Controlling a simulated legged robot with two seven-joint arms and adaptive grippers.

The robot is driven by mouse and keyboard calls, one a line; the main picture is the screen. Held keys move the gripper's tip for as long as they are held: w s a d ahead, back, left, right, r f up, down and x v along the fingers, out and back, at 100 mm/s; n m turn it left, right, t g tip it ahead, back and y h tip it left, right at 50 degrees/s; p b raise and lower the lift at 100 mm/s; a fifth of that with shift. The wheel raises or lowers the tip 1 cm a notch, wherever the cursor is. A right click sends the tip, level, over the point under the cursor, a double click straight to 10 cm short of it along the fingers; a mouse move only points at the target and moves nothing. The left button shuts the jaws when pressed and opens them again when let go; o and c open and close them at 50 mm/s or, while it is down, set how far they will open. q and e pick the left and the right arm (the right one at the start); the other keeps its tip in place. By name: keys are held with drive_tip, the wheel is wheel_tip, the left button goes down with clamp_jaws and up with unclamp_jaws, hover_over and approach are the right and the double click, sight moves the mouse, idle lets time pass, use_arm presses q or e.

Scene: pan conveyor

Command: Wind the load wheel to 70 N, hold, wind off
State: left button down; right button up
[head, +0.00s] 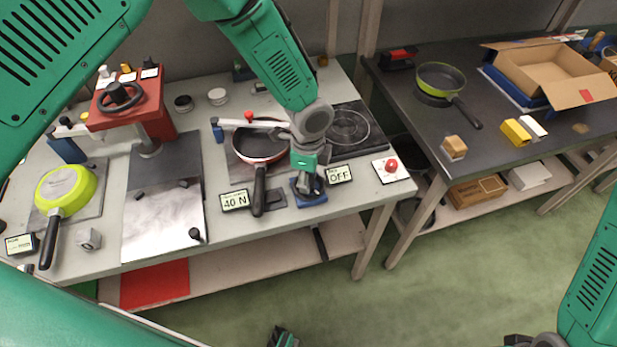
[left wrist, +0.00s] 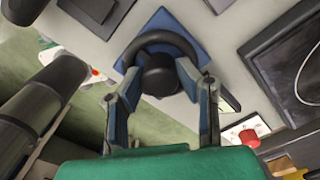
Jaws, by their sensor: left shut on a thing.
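The load wheel (left wrist: 160,74), black with a round hub, sits on a blue base (head: 311,200) at the bench's front edge. My left gripper (head: 308,176) comes down on it from above and hides most of it in the head view. In the left wrist view the gripper's two fingers (left wrist: 158,80) are shut on the wheel, one on each side. The load display (head: 235,201) reads 40 N. A dark-red pan (head: 258,139) with a black handle lies in the rig under a pale arm. A green and dark part at the bottom edge may be my right gripper (head: 283,338); its jaws are unclear.
A sign (head: 339,174) reads OFF. A green pan (head: 66,189) and a red press (head: 132,100) with a black handwheel stand at left. A dark table (head: 500,90) stands across a gap.

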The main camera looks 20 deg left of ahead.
use_arm(q)
drive_tip(key=m, duration=0.4)
drive_tip(key=shift+w+r, duration=0.2)
drive_tip(key=shift+w, duration=0.15)
drive_tip(key=shift+m, duration=2.1)
drive_tip(key=shift+w, duration=0.1)
drive_tip(key=c, duration=1.2)
unclamp_jaws()
drive_tip(key=shift+f, duration=0.1)
drive_tip(key=shift+s, duration=0.2)
wheel_tip(320, 180, up, 12)
drive_tip(key=shift+w+d+f, duration=0.1)
drive_tip(key=shift+w, duration=0.05)
